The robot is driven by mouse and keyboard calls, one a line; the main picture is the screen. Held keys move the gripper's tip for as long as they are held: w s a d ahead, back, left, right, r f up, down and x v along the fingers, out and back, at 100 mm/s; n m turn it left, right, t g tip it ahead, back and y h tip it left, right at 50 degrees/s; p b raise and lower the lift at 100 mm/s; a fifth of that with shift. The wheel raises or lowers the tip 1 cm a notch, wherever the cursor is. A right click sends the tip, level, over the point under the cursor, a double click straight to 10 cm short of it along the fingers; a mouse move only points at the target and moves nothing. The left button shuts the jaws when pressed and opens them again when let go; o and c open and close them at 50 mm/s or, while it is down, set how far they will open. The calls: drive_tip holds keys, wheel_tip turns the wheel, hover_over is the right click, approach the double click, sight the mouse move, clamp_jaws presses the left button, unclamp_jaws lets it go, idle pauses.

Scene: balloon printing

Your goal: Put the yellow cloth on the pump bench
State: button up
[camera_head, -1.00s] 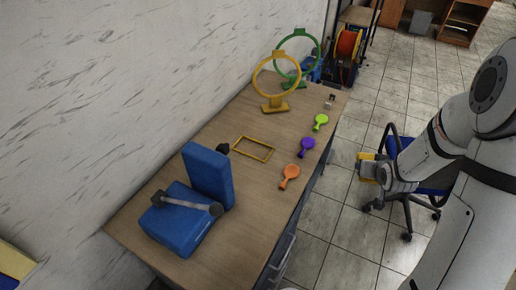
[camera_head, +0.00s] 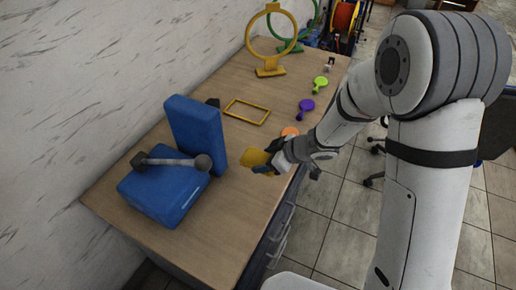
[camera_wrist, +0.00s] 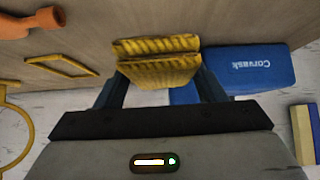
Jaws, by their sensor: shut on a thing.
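The yellow cloth (camera_head: 256,158) is a folded, ribbed bundle held in my gripper (camera_head: 270,166). In the wrist view the cloth (camera_wrist: 158,60) sits between the two dark fingers of my gripper (camera_wrist: 160,84). The pump bench is the long wooden table (camera_head: 225,232) with a blue pump (camera_head: 165,192) on its near part. My gripper is over the bench's right side, to the right of the pump. I cannot tell whether the cloth touches the tabletop.
A yellow rectangular frame (camera_head: 247,112) lies behind the gripper. An orange balloon (camera_head: 290,131) is partly hidden by my arm. Purple (camera_head: 306,106) and green (camera_head: 320,83) balloons lie farther along the right edge. A yellow ring stand (camera_head: 271,68) stands farther back. The near right tabletop is clear.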

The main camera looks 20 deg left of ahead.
wheel_tip(320, 180, down, 7)
drive_tip(key=shift+w+f+b, duration=0.1)
drive_tip(key=shift+b, duration=0.75)
drive_tip(key=shift+f, duration=0.15)
drive_tip(key=o, duration=1)
